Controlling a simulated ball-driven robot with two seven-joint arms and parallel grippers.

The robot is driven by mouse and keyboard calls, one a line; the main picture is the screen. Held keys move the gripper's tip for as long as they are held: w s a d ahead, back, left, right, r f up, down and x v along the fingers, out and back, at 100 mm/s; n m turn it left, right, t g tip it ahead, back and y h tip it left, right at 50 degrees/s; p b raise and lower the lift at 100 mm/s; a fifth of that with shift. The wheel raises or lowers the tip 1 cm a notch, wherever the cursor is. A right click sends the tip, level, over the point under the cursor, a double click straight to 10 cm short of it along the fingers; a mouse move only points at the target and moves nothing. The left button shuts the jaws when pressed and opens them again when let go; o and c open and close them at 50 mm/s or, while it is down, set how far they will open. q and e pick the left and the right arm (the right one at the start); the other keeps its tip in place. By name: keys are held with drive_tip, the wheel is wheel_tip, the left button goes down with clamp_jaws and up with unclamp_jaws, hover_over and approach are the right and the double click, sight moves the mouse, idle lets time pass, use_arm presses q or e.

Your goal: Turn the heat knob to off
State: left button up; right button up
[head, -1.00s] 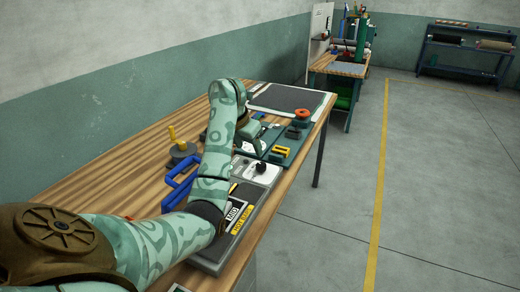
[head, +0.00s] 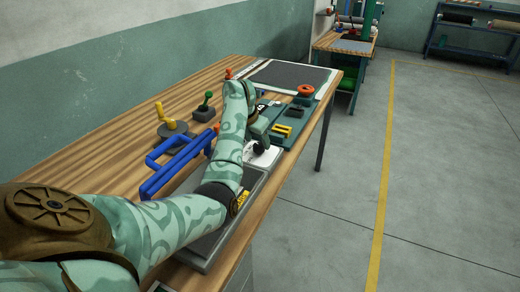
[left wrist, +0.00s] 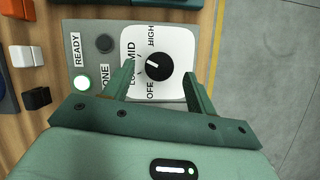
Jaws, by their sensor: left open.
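The heat knob (left wrist: 153,67) is a round black knob with a short white mark, on a white dial plate (left wrist: 179,42) labelled OFF, LOW, MID and HIGH. The mark appears to point toward the LOW–MID side. My left gripper (left wrist: 159,73) is open, with one green finger on each side of the knob; I cannot tell whether they touch it. In the head view the left gripper (head: 259,134) is just above the knob (head: 262,147), which is partly hidden. My right gripper is not in view.
Beside the dial are a READY lamp (left wrist: 81,83) and a dark button (left wrist: 104,44). A blue handle (head: 176,163), a yellow-handled crank (head: 170,125) and a green-knobbed lever (head: 206,106) stand left of my arm. The floor (head: 440,180) to the right is clear.

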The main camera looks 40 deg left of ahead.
use_arm(q)
drive_tip(key=shift+b+x, duration=0.35)
drive_tip(key=shift+x, duration=0.9)
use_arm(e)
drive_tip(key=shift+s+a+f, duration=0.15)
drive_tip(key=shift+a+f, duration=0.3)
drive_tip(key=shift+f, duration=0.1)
use_arm(q)
drive_tip(key=shift+r, duration=0.1)
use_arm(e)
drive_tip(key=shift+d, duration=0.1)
use_arm(q)
drive_tip(key=c, duration=1)
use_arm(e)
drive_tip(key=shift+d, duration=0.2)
